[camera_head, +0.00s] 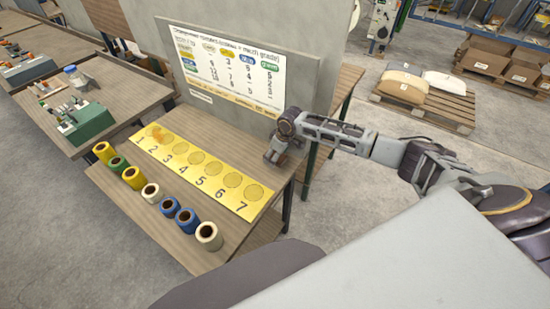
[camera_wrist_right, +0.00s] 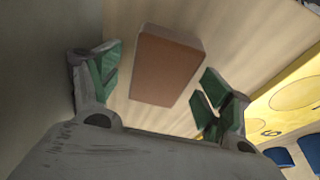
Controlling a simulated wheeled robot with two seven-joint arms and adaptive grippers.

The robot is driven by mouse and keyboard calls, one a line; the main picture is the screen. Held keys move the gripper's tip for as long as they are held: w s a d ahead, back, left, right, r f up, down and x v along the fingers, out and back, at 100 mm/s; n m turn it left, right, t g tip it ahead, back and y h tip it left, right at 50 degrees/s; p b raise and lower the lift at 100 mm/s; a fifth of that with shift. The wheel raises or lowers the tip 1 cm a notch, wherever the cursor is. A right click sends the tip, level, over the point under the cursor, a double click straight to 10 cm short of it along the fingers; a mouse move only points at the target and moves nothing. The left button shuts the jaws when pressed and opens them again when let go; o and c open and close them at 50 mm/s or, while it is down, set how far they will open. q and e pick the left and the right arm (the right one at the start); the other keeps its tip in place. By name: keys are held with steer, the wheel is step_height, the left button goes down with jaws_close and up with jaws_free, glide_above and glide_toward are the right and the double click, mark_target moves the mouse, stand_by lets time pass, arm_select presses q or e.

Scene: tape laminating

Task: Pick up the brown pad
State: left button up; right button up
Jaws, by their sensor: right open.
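The brown pad (camera_wrist_right: 162,65) is a small reddish-brown block lying on the wooden table, in the middle of the right wrist view. My right gripper (camera_wrist_right: 160,82) is open, with one green-padded finger on either side of the pad and gaps showing between the fingers and the pad. In the head view the right gripper (camera_head: 279,153) is low at the right end of the table, by the upright board. The pad is not discernible there. My left gripper is not in view.
A yellow numbered strip (camera_head: 222,201) with circles lies left of the gripper. Several tape rolls (camera_head: 151,192) stand along the front side. The grey upright board (camera_head: 300,70) closes off the back. A second table with tools (camera_head: 85,125) stands at left.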

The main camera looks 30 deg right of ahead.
steer(key=shift+f+p, duration=0.25)
steer(key=shift+p, duration=0.05)
stand_by(0.6)
steer(key=shift+c, duration=0.2)
steer(key=c, duration=1)
